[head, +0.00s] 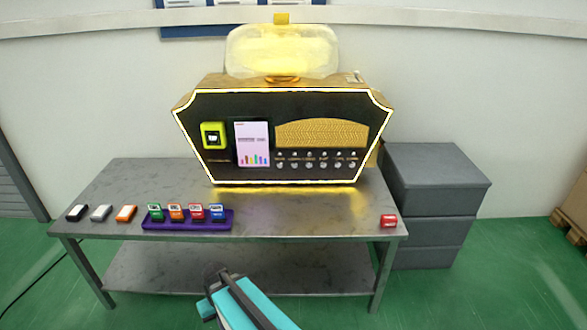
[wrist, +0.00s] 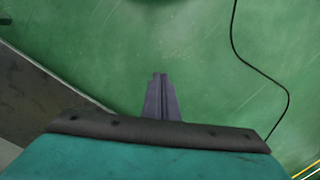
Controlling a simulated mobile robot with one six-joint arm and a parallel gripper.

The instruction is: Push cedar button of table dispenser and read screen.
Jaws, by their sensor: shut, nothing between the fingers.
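The table dispenser (head: 285,185) stands at the back of the metal table. It has a black front with a glowing white-gold edge and a large yellow bottle (head: 280,50) on top. Its lit screen (head: 252,144) shows a pale page with small coloured shapes; the text is too small to read. A row of several small round buttons (head: 316,165) lies to the right of the screen under a gold grille. Their labels are blurred, so I cannot tell which is cedar. My gripper (wrist: 158,77) is shut and empty over green floor in the wrist view, apart from the dispenser.
A purple tray (head: 187,226) with several coloured blocks sits at the table's front left, beside white, orange and black items. A red block (head: 389,221) is at the front right. Grey drawers (head: 435,180) stand to the right. The table's middle front is clear.

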